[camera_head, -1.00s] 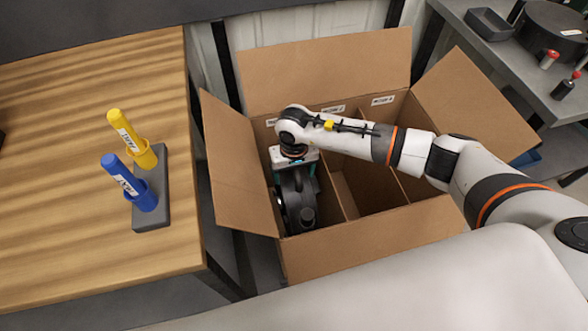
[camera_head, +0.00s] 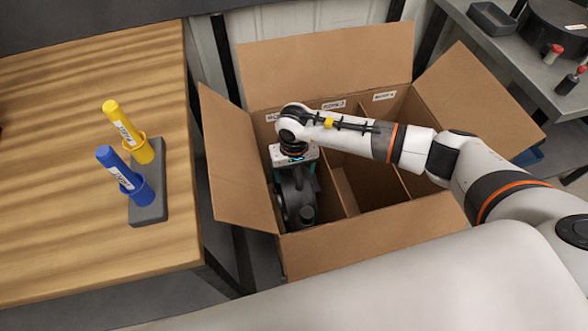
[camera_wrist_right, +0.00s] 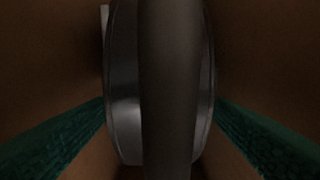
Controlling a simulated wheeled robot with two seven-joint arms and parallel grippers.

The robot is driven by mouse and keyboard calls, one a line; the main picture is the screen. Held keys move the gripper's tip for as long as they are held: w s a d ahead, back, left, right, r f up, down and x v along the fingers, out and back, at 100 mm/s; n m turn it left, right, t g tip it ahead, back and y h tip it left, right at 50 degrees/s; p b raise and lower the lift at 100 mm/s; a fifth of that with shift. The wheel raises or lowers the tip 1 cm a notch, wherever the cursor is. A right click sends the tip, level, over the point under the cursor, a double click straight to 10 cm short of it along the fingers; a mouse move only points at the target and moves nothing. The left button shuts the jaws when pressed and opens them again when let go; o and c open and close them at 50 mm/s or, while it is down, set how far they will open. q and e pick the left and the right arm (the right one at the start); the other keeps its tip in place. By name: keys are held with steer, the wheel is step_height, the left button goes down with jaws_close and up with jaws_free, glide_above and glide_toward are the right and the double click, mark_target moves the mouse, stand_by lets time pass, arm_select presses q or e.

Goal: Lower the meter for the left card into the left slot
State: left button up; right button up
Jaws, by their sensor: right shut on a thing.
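The black seed meter (camera_head: 290,200) is inside the left slot of the cardboard box (camera_head: 345,235), between the box's left wall and the first divider. My right gripper (camera_head: 306,177) points down into that slot and is shut on the meter; its fingertips are mostly hidden. In the right wrist view the dark round meter (camera_wrist_right: 125,110) fills the middle, with green finger pads at both sides. Whether the meter touches the slot floor cannot be told. My left gripper is not in view.
Cardboard dividers split the box, and the slots to the right look empty. Its flaps stand open, and labels (camera_head: 333,104) mark the back wall. A wooden table (camera_head: 80,240) at left bears a grey holder (camera_head: 150,207) with yellow (camera_head: 122,125) and blue (camera_head: 120,170) markers. A grey bench (camera_head: 500,45) stands at right.

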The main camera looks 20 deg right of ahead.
steer(key=shift+d+f+b, duration=0.15)
steer(key=shift+f+b, duration=0.25)
steer(key=shift+b, duration=0.2)
steer(key=o, duration=2.1)
steer(key=shift+s+f, duration=0.15)
steer(key=shift+f, duration=0.1)
step_height(320, 180, up, 9)
steer(key=p, duration=0.5)
steer(key=shift+r+p, duration=1.1)
steer(key=shift+r, duration=0.75)
steer(key=shift+f, duration=0.1)
